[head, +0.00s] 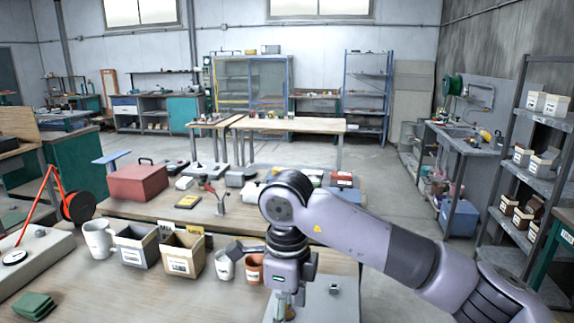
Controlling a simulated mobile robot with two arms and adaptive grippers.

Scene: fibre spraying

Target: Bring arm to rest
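My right arm (375,232) reaches in from the lower right, bends at a joint in the middle of the picture, and points down over the near table. Its gripper (286,304) is low in the picture, close over a grey plate or box (325,303). The fingertips are small and partly cut off, so I cannot tell whether they are open or shut, or hold something. My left arm and gripper are not in view.
On the near table (120,290) stand a white mug (97,240), two labelled bins (138,247) (183,256), and white and orange cups (225,266) (254,268) close beside the arm. A red toolbox (138,183) sits behind. Shelves (540,182) line the right.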

